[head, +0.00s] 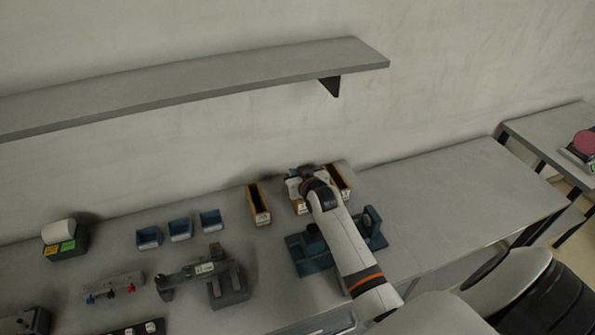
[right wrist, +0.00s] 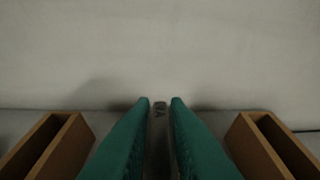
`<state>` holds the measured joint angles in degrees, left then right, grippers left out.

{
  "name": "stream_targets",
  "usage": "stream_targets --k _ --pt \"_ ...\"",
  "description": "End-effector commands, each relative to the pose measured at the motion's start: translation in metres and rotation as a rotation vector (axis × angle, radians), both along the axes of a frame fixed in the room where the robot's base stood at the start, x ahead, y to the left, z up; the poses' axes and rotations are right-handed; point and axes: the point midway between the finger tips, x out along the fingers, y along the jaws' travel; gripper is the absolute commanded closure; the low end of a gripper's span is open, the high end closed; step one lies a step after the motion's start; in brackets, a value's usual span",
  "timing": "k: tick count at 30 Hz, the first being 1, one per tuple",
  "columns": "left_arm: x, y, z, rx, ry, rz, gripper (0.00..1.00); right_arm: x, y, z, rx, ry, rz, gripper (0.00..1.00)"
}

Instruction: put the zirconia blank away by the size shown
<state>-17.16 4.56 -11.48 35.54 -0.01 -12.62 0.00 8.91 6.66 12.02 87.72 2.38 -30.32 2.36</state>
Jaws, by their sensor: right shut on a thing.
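My right gripper (head: 300,175) is over the middle of three narrow wooden bins at the back of the bench, its arm hiding part of them. In the right wrist view its green fingers (right wrist: 160,105) are shut on a thin grey blank (right wrist: 159,125), seen edge-on with small dark marks I cannot read surely. The left bin (head: 258,204), middle bin (head: 299,207) and right bin (head: 341,181) stand in a row. In the wrist view a bin shows on each side, left (right wrist: 47,148) and right (right wrist: 268,148). A grey measuring device (head: 205,277) has a small lit display, too small to read. My left gripper is out of view.
Blue trays (head: 180,229) stand left of the bins. A dark blue fixture (head: 314,255) sits below my right arm. A label box (head: 64,240) is at far left. A wall shelf (head: 200,82) overhangs the back. The bench right of the bins is clear.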

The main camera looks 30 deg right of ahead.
Motion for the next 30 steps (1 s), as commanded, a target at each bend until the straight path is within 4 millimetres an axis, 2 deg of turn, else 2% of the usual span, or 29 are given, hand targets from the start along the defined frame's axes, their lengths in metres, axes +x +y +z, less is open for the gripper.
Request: stream_targets --k 14,15,19,20,30 --pt "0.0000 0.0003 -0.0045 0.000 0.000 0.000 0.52 0.0005 -0.0001 -0.0059 -0.001 -0.003 0.000 1.00" --pt "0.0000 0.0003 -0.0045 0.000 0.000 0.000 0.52 0.0005 -0.0001 -0.0059 -0.001 -0.003 0.000 0.84" --pt "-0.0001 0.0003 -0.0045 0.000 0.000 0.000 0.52 0.0003 -0.0002 -0.0062 -0.001 -0.003 0.000 0.63" --pt "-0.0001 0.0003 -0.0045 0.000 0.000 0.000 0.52 0.0003 -0.0002 -0.0063 0.000 -0.002 0.000 0.60" --pt "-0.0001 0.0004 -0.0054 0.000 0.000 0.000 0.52 -0.0029 0.0007 -0.0078 0.000 0.002 0.000 0.60"
